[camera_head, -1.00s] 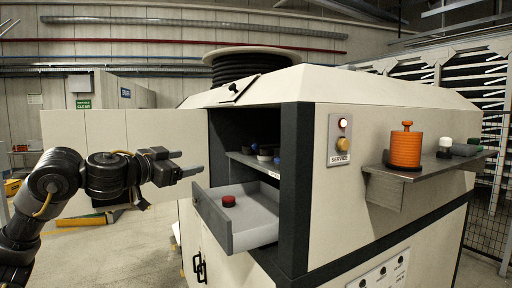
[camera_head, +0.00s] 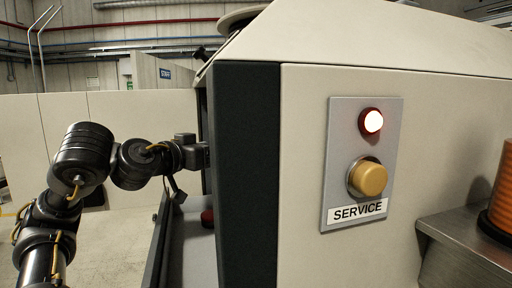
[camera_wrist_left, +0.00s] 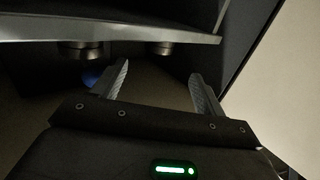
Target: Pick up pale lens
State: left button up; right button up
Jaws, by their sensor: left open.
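My left gripper (camera_head: 198,154) reaches into the cabinet opening, its fingertips hidden behind the dark post in the head view. In the left wrist view the gripper (camera_wrist_left: 158,78) is open and empty, with its two fingers spread. Beyond the fingers, two dark round pieces, one at the left (camera_wrist_left: 80,50) and one near the middle (camera_wrist_left: 163,47), sit against the shelf edge. A blue piece (camera_wrist_left: 92,76) lies beside the left finger. The wrist picture is dark, and I cannot make out which piece is the pale lens. My right gripper is out of view.
The dark post (camera_head: 247,170) stands close beside my left gripper. The open drawer (camera_head: 190,250) is below it, with a red piece (camera_head: 207,218) inside. The service panel (camera_head: 340,150) has a lit lamp (camera_head: 371,121) and a yellow button (camera_head: 368,178). A metal side shelf (camera_head: 455,240) carries an orange ribbed part (camera_head: 502,200).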

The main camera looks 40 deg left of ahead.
pick_arm(q)
jog(key=w, duration=0.5)
jog(key=shift+w+a+f+p, duration=0.15)
jog(key=shift+w+a+p, duration=0.15)
jog(key=shift+p, duration=0.1)
jog(key=shift+w, duration=0.4)
jog(key=shift+s+a, duration=0.1)
jog(key=shift+s, duration=0.15)
jog(key=w+p, duration=0.1)
jog(key=w, duration=0.4)
jog(key=shift+f+p, duration=0.1)
jog(key=shift+p, duration=0.3)
jog(key=shift+w+a, duration=0.15)
jog(key=shift+w, duration=0.1)
jog(key=shift+s, duration=0.2)
jog(key=shift+c, duration=0.2)
jog(key=c, duration=1)
jog(key=shift+c, duration=0.2)
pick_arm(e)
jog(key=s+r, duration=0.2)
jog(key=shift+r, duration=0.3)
